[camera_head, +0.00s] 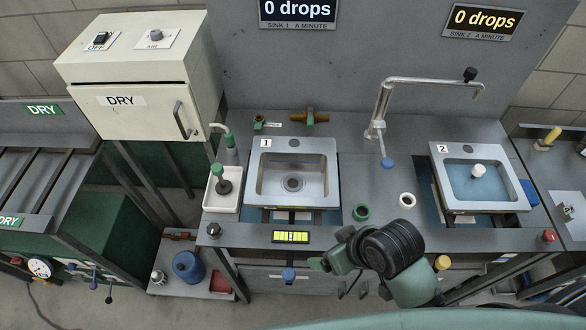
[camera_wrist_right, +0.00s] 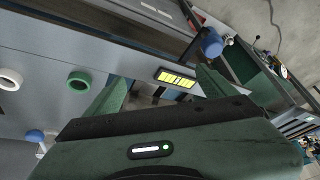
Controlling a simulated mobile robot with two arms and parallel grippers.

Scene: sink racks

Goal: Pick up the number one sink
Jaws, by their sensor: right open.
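The number one sink (camera_head: 300,196) is a square grey metal basin with a round drain and a white "1" label at its upper left corner. My right gripper (camera_head: 318,263) is below and slightly right of this sink, in front of the counter's front edge, apart from the sink. In the right wrist view its two green fingers (camera_wrist_right: 160,90) are spread, with nothing seen held between them. I cannot clearly make out the sink in that view. My left gripper is not in view.
The number two sink (camera_head: 478,187) holds blue water and a white plug, right. A tall faucet (camera_head: 380,115) stands between the sinks. A white tray (camera_head: 222,200) with a green-handled plunger stands left; green (camera_head: 361,212) and white (camera_head: 407,200) rings lie right.

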